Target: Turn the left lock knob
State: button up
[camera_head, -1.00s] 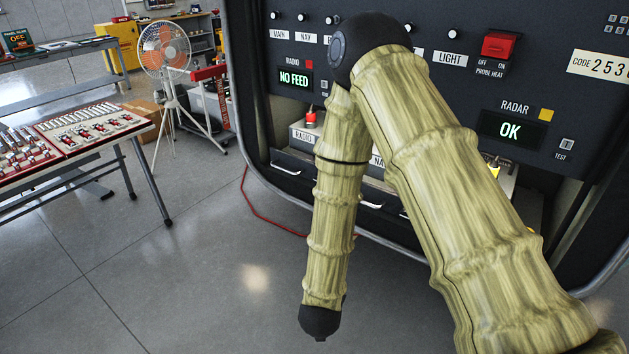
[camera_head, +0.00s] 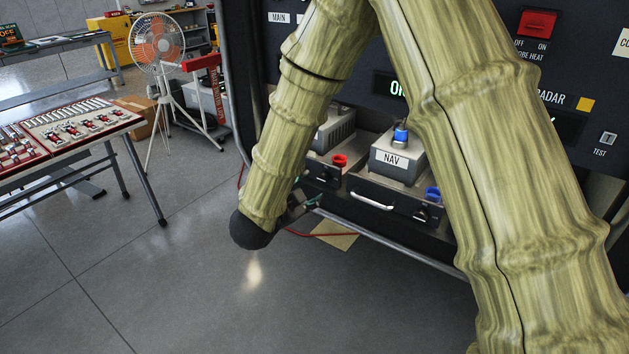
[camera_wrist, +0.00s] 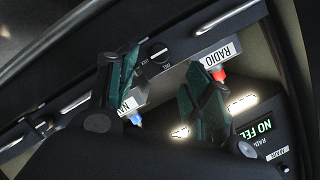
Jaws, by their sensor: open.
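A black knob (camera_wrist: 159,53) with small white lettering sits on the tray front near the RADIO label (camera_wrist: 222,52) in the wrist view. In the head view, a dark knob (camera_head: 330,174) shows on the left tray front, below a red cap (camera_head: 339,160). My gripper (camera_wrist: 163,62) is open. Its two teal-padded fingers lie on either side of the black knob in the wrist picture; I cannot tell how far off the knob is. In the head view my gripper (camera_head: 303,203) is low, left of the left tray, partly hidden by my arm.
The NAV unit (camera_head: 397,160) with a blue top sits right of the left unit, above a tray handle (camera_head: 372,201). A blue cap (camera_head: 433,194) is further right. A table (camera_head: 160,205) and fan (camera_head: 162,45) stand left. The floor between is clear.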

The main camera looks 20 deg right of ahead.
aim_at(321, 179)
jog(key=p+x, duration=0.1)
jog(key=x, duration=0.7)
jog(key=shift+d, duration=0.1)
